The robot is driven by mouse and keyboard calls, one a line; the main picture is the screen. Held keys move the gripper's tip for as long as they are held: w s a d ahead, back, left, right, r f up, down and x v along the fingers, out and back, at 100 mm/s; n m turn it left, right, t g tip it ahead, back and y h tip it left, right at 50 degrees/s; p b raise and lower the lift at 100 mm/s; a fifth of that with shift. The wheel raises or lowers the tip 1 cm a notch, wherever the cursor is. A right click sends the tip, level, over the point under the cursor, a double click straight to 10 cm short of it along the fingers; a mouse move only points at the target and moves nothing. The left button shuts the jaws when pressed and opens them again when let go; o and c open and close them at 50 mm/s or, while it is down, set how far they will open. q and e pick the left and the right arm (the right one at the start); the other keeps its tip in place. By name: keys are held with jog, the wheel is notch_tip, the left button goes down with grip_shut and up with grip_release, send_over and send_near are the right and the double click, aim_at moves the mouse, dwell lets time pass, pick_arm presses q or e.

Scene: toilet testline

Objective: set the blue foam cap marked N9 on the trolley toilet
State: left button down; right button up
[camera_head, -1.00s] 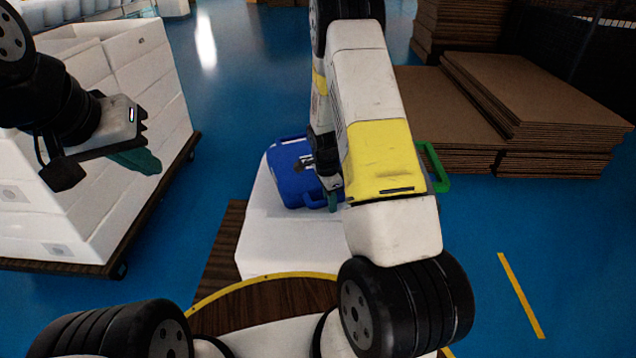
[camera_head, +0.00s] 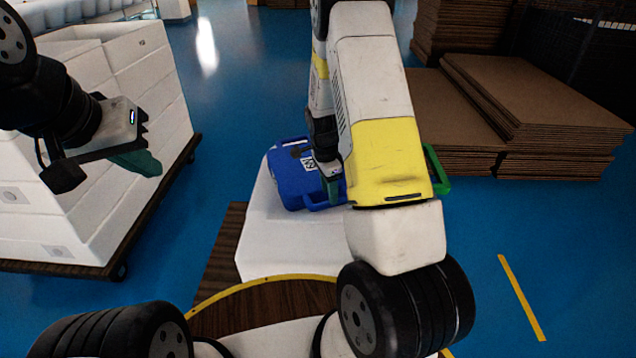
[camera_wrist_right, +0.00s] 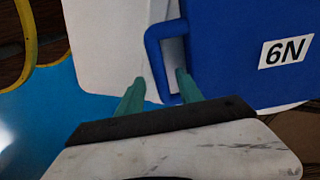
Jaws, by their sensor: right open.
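The blue foam cap (camera_head: 290,178) lies on top of a white block-like body (camera_head: 280,240) in the middle of the head view. Its white label shows in the right wrist view (camera_wrist_right: 286,51), reading N9 upside down. My right gripper (camera_head: 333,190) is open at the cap's handle. In the right wrist view its green fingertips (camera_wrist_right: 158,90) lie on either side of one bar of the blue handle loop (camera_wrist_right: 155,60); contact cannot be told. My left gripper (camera_head: 138,162) hangs before the white stack at left, away from the cap; its finger gap is unclear.
A white stack (camera_head: 110,75) stands on a dark wheeled base (camera_head: 60,268) at left. A green handle-like part (camera_head: 440,175) shows behind my right arm. Cardboard piles (camera_head: 530,95) are at the back right.

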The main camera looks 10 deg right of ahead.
jog(key=s+a+r+n+t+y, duration=0.15)
jog(key=s+r+n, duration=0.25)
jog(key=r, duration=0.8)
jog(key=s+a+r+n+t+y, duration=0.1)
jog(key=s+a+r+n, duration=0.3)
jog(key=r, duration=0.8)
jog(key=s+a+r+n+t, duration=0.1)
jog(key=s+r+n, duration=0.3)
jog(key=s, duration=0.4)
jog(key=s+a+r+n+t, duration=0.1)
jog(key=s+r+n+t, duration=0.1)
jog(key=s+r+n, duration=0.3)
jog(key=s+y, duration=0.1)
jog(key=s, duration=0.2)
jog(key=shift+s+t, duration=0.35)
jog(key=shift+r, duration=0.1)
